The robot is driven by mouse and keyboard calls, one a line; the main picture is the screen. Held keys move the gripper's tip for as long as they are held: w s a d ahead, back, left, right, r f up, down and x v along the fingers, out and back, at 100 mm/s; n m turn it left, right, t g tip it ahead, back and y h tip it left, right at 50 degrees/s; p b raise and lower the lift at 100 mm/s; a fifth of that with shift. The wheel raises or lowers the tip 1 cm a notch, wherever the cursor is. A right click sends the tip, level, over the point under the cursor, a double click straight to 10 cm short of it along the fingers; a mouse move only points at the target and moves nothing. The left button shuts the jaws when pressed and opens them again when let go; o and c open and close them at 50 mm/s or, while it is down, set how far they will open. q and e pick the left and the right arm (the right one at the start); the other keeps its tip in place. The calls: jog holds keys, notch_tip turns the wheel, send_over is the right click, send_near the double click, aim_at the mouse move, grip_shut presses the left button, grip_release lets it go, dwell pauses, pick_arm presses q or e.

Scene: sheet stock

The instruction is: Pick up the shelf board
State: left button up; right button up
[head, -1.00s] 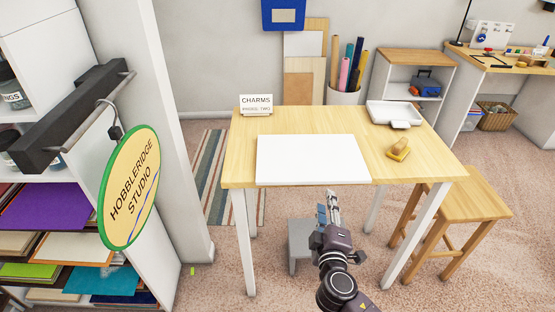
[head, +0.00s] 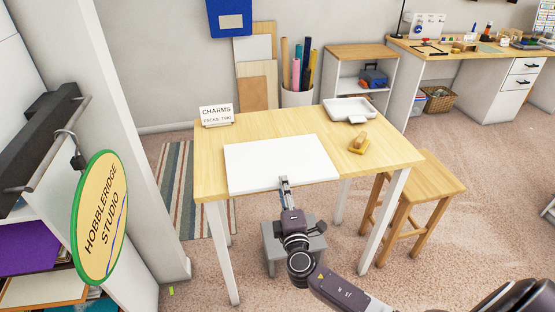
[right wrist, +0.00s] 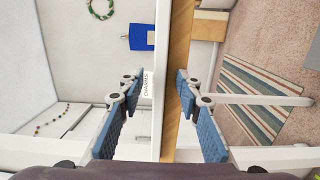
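The shelf board is a flat white panel (head: 280,160) lying on the wooden table (head: 380,166), its front edge at or very near the table's front edge. My right gripper (head: 284,182) is at the middle of that front edge. In the right wrist view my right gripper (right wrist: 157,88) is open, with the white board's edge (right wrist: 163,60) and the wooden table edge (right wrist: 181,40) ahead between its spread blue fingers. A gap shows between the board and the left-hand finger. Whether either finger touches anything I cannot tell. My left gripper is not in view.
A stool (head: 425,180) stands at the right, a grey step (head: 275,262) below the table. A round hanging sign (head: 99,217) is at the left.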

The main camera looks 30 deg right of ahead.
jog(key=shift+c, duration=0.4)
jog(key=c, duration=0.8)
jog(key=shift+w+r, duration=0.1)
jog(key=shift+r, duration=0.05)
notch_tip(320, 180, up, 20)
jog(key=p, duration=0.3)
